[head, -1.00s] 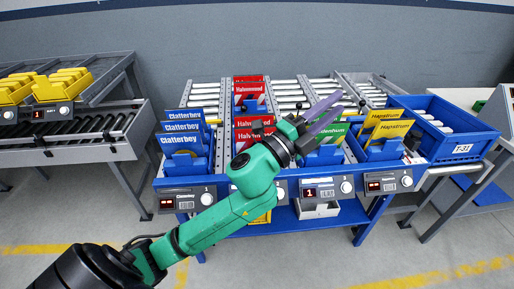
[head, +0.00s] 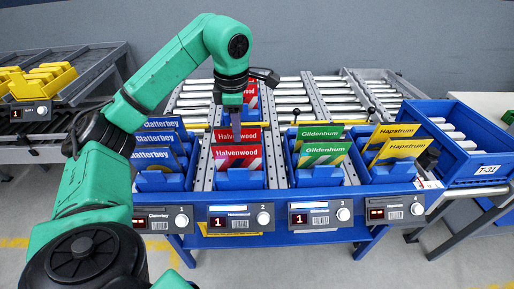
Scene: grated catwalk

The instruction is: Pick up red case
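Red cases labelled Halvenwood stand in the second lane from the left. The front red case (head: 238,157) leans upright in a blue holder, with another red case (head: 251,134) just behind it. A further red case (head: 251,93) stands farther back, partly hidden by my wrist. My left gripper (head: 236,136) points down over this lane, its narrow fingers in front of the second red case in the picture. The fingers show nearly edge-on, so I cannot tell their gap or whether they touch a case. My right gripper is out of view.
Blue Clatterbey cases (head: 153,158) stand left, green Gildenhum cases (head: 323,153) and yellow Hapsfrum cases (head: 402,148) right. A blue T-31 crate (head: 480,168) sits at the right end. Label displays line the front rail. Yellow bins (head: 45,80) are far left.

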